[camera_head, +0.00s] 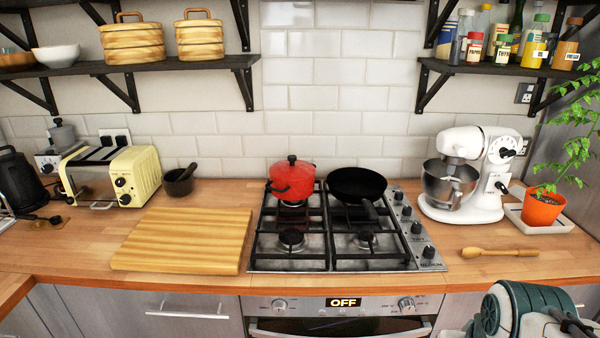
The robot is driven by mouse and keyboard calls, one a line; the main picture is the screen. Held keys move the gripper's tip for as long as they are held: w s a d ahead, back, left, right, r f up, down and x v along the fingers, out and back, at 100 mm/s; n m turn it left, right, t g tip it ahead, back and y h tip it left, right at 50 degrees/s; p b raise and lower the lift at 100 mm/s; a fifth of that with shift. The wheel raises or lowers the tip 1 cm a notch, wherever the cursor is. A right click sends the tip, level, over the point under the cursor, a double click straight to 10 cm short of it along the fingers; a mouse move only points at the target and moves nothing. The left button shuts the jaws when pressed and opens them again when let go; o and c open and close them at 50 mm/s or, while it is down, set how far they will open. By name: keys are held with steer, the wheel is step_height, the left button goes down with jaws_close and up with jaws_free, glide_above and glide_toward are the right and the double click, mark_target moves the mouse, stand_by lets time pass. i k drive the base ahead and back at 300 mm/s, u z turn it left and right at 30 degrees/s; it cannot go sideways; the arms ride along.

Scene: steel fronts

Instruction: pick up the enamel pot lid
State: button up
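A red enamel pot (291,187) stands upright on the back left burner of the gas hob. Its red enamel lid (292,168) sits on top of it, with a dark knob in the middle. The pot has dark handles at its sides. Part of my arm, green and pale, shows at the bottom right corner, well apart from the pot. My gripper's fingers are not in the picture.
A black frying pan (357,185) stands right beside the pot. A wooden cutting board (184,240) lies left of the hob (345,262). Shelves (130,66) overhang the counter's back at both sides.

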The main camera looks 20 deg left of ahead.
mark_target(291, 170)
steer(key=k, duration=1.2)
steer(key=u, duration=0.6)
steer(key=i, duration=0.4)
steer(key=u, duration=0.9)
steer(key=i, duration=1)
steer(key=z, duration=0.45)
steer(key=i, duration=1.05)
steer(key=z, duration=0.95)
